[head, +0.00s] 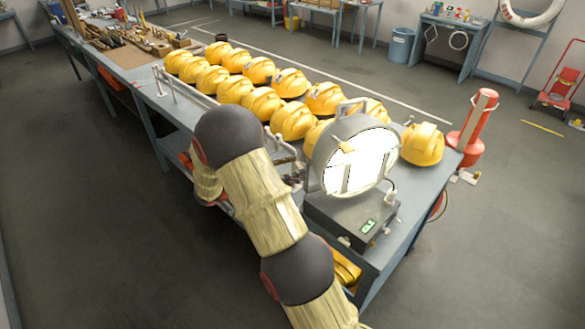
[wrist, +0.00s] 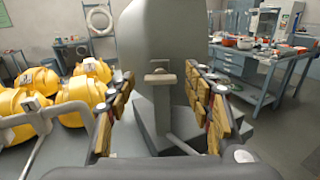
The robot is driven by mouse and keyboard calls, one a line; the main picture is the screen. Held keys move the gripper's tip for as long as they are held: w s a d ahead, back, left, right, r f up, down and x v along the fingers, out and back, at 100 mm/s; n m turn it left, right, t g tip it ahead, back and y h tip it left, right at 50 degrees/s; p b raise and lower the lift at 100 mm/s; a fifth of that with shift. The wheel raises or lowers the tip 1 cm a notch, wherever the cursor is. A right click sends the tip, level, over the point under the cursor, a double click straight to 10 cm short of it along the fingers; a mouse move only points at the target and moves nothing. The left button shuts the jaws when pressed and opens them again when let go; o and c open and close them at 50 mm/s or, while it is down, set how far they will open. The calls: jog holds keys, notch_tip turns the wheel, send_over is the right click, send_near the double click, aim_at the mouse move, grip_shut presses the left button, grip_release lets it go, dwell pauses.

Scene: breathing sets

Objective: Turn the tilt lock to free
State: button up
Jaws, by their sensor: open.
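A large round lamp (head: 360,160) with a glowing white face stands on a grey box base (head: 350,218) at the near end of the bench. In the wrist view its grey housing (wrist: 158,28) rises straight ahead. My gripper (wrist: 157,82) is open, with one padded finger on each side of the handle. I see no clear contact. In the head view my gripper is mostly hidden behind my arm and the lamp. Lock markings are not readable.
Rows of yellow helmets (head: 262,102) fill the bench behind the lamp. A metal rail (head: 185,92) runs along the bench's near edge. A red cone-shaped object (head: 474,130) stands beyond the right end. The floor (head: 95,220) left of the bench is clear.

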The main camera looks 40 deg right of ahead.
jog(key=shift+c, duration=1.1)
jog(key=c, duration=0.9)
jog(key=shift+c, duration=0.2)
